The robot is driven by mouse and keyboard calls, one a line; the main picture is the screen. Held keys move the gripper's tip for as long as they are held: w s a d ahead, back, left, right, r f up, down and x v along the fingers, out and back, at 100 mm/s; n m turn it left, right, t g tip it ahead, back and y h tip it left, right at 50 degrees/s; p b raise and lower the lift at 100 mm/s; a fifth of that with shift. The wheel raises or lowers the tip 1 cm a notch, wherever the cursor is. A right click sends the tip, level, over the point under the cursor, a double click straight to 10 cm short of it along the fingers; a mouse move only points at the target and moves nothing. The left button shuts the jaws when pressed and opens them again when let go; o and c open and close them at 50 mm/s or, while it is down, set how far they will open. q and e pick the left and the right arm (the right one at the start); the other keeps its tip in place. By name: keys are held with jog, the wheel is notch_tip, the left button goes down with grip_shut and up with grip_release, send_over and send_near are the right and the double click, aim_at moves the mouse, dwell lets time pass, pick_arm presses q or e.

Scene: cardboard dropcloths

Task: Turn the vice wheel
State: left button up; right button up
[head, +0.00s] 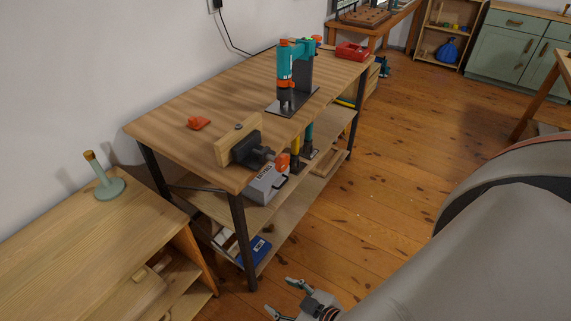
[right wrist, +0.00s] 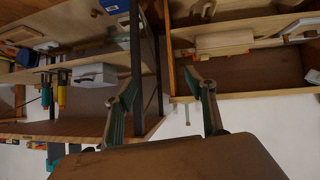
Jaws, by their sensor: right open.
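The vice (head: 245,147) is mounted at the near front edge of the workbench, with a wooden jaw and a dark metal body. Its small orange-red wheel (head: 283,161) sticks out past the bench edge to the right. My right gripper (head: 280,297) is at the bottom of the head view, well below and in front of the wheel, touching nothing. In the right wrist view its two fingers (right wrist: 165,95) are spread with nothing between them. I cannot make out the wheel in that view. My left gripper is not in view.
The workbench (head: 175,108) carries a teal drill press (head: 286,70) and an orange item (head: 198,122). A grey toolbox (head: 264,185) sits on its shelf below the vice. A low wooden cabinet (head: 70,245) stands at left. Wooden floor (head: 390,150) right of the bench is clear.

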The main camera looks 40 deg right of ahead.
jog(key=w+d+r+t, duration=0.4)
jog(key=w+d+r, duration=0.4)
jog(key=w+d, duration=0.4)
jog(key=n+t+y, duration=0.2)
jog(key=n+y, duration=0.1)
jog(key=y, duration=0.1)
send_near(286, 165)
jog(key=x, duration=0.4)
jog(key=shift+b+x, duration=0.4)
jog(key=shift+x, duration=3.15)
jog(key=shift+a, duration=0.1)
jog(key=c, duration=1.1)
